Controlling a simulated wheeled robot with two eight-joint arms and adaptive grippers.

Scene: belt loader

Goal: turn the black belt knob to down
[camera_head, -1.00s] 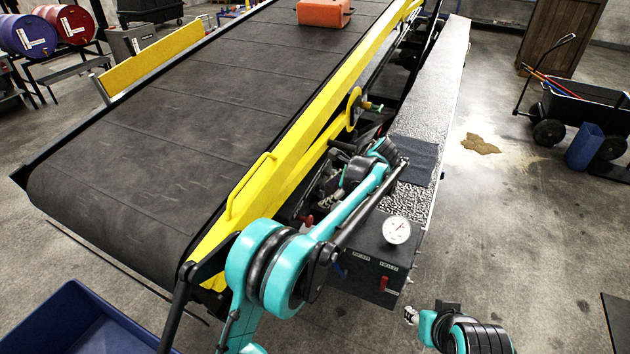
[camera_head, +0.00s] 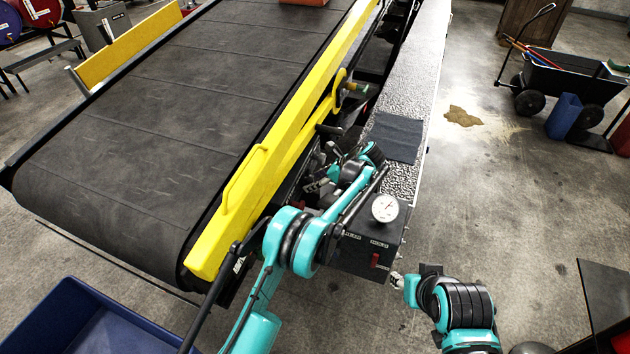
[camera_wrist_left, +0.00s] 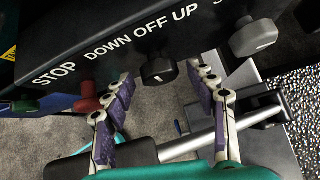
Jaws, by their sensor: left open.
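In the left wrist view, the black belt knob (camera_wrist_left: 158,69) sits on the panel under the words DOWN OFF UP. Its pointer direction is hard to read. My left gripper (camera_wrist_left: 160,76) is open, its purple-padded fingers reaching toward the knob from either side. I cannot tell whether they touch it. In the head view, my left gripper (camera_head: 318,186) is at the belt loader's side beside the yellow rail; the knob is hidden there. My right gripper (camera_head: 398,279) is at the lower right, apart from the loader, and too small to read.
A black box with a gauge (camera_head: 385,208) and red switch (camera_head: 375,260) stands near my left forearm. A blue bin (camera_head: 75,318) is at lower left.

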